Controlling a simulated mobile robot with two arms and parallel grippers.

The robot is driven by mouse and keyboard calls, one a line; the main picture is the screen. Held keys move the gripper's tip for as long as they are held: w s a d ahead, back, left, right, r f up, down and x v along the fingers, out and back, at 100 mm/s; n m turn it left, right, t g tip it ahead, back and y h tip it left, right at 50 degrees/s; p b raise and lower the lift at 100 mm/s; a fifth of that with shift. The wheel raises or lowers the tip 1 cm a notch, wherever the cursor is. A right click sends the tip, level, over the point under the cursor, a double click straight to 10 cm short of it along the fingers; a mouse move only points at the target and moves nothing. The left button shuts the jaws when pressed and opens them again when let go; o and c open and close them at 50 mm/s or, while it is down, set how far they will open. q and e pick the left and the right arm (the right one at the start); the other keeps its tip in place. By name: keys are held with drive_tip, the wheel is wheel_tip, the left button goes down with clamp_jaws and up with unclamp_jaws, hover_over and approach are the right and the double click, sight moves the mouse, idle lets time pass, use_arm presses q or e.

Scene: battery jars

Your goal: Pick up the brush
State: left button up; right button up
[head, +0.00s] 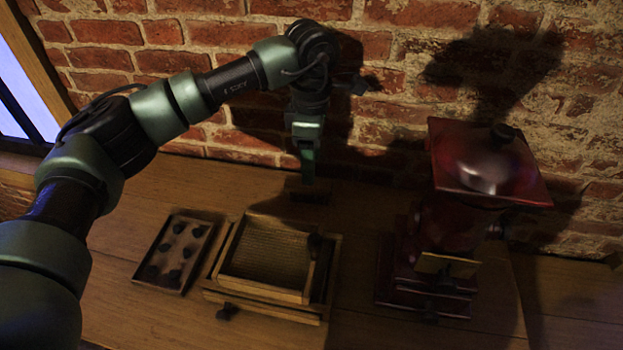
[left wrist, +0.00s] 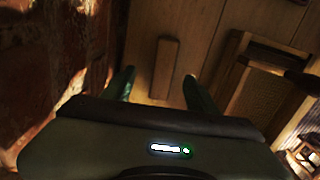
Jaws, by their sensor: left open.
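The brush (head: 308,197) is a small dark object on the wooden table near the brick wall, behind the wooden box with the mesh top. In the left wrist view it shows as a plain brown bar (left wrist: 166,66). My left gripper (head: 307,172) points down just above the brush and hides part of it. In the left wrist view the fingers of my left gripper (left wrist: 159,84) are apart, with the bar ahead between their lines and nothing held. I cannot tell the exact gap above the brush. My right gripper is not in view.
The wooden box (head: 262,290) with a mesh top stands in front of the brush. A shallow tray (head: 160,281) with several dark round pieces lies left of it. A red grinder (head: 487,165) stands at right. The brick wall (head: 200,60) is close behind the gripper.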

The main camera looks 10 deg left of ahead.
use_arm(q)
drive_tip(key=f, duration=0.1)
drive_tip(key=f+p, duration=0.1)
drive_tip(key=f, duration=0.1)
drive_tip(key=f+p, duration=0.1)
drive_tip(key=f, duration=0.1)
drive_tip(key=shift+s+a+f, duration=0.25)
drive_tip(key=shift+s, duration=0.1)
drive_tip(key=shift+f, duration=0.4)
clamp_jaws()
drive_tip(key=shift+r, duration=0.1)
drive_tip(key=shift+w+r, duration=0.1)
drive_tip(key=shift+r, duration=0.3)
wheel_tip(320, 180, up, 19)
drive_tip(key=b, duration=0.3)
